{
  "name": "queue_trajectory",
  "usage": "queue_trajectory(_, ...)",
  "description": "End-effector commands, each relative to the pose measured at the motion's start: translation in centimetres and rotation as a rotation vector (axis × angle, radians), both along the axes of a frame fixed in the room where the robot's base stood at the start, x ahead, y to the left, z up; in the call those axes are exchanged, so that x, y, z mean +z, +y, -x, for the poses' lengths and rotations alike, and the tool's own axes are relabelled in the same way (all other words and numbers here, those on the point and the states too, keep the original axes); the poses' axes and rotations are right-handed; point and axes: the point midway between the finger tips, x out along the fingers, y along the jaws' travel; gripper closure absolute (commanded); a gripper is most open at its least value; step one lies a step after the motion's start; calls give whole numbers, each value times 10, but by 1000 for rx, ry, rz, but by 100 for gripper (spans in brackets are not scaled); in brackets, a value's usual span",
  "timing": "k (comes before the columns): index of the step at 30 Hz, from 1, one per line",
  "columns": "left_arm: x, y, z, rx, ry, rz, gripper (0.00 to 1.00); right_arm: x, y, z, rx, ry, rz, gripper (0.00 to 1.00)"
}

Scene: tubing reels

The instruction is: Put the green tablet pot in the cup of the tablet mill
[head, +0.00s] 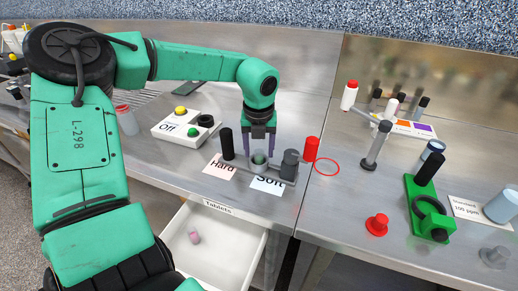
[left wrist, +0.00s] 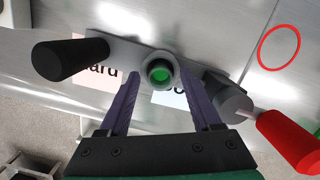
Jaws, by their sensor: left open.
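The tablet mill (head: 289,167) stands at the counter's front edge, behind the cards "Hard" and "Soft". It has a grey bar (left wrist: 118,47) with a black handle (left wrist: 70,58) at one end, a grey cup in the middle and a grey round part at the other end. The green tablet pot (left wrist: 160,73) shows inside the ring of the cup (left wrist: 147,68); it is partly hidden in the head view (head: 259,157). My left gripper (head: 259,153) is open above the mill, its purple fingers (left wrist: 158,90) apart on either side near the cup. My right gripper is not in view.
An open drawer labelled Tablets (head: 225,257) holds a pink pot (head: 194,237). A red cylinder (head: 311,149) stands right of the mill beside a red ring (head: 327,166). A button box (head: 176,126) lies behind left. A green stand (head: 421,208) is at right.

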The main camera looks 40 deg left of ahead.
Motion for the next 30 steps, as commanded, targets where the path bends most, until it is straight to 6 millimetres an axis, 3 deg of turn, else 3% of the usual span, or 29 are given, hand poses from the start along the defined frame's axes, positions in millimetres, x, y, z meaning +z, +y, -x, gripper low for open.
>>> queue_trajectory(5, 31, -3, 2, -1, -7, -1, 35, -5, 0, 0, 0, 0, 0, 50)
queue_trajectory(12, 96, -9, 11, 1, -4, -1, 35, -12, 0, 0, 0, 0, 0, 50)
queue_trajectory(15, 113, -11, 13, 0, -2, -2, 35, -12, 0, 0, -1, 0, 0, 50)
queue_trajectory(30, 120, -12, 14, 0, 0, 0, 35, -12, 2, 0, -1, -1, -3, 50)
